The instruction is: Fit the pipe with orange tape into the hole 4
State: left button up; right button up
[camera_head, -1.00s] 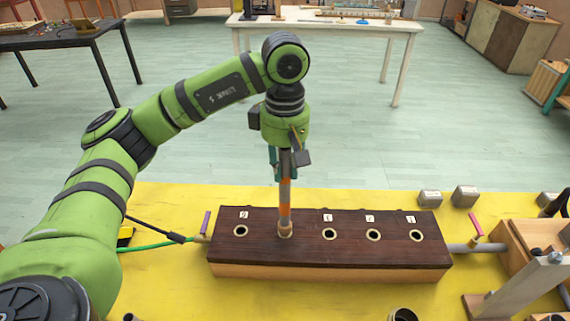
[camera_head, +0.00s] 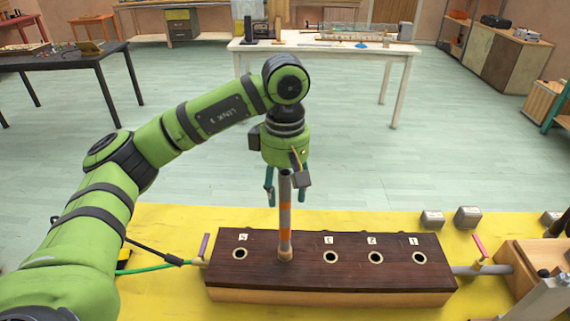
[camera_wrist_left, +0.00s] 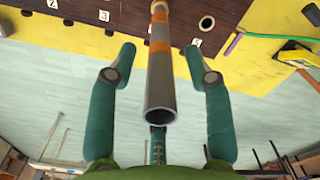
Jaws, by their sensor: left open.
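The grey pipe with orange tape (camera_head: 285,217) stands upright in the dark wooden box (camera_head: 300,285), in the hole between those labelled 5 and 3. Its own label is hidden behind it. A tan collar (camera_head: 285,254) is around its foot. My left gripper (camera_head: 286,198) is open above the box, with a finger on each side of the pipe's upper part. In the left wrist view the pipe (camera_wrist_left: 160,75) stands between the two spread fingers (camera_wrist_left: 160,62), with gaps on both sides. My right gripper is not in view.
The other labelled holes, such as hole 5 (camera_head: 240,254) and hole 3 (camera_head: 330,257), are empty. Grey metal blocks (camera_head: 467,217) lie on the yellow mat (camera_head: 370,220) behind the box. A wooden crate (camera_head: 515,262) is at the right. A green cable (camera_head: 150,268) runs at the left.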

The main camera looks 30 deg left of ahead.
pick_arm(q)
notch_tip(320, 180, up, 11)
jog(key=shift+f, duration=0.1)
dwell(0.3)
dwell(0.4)
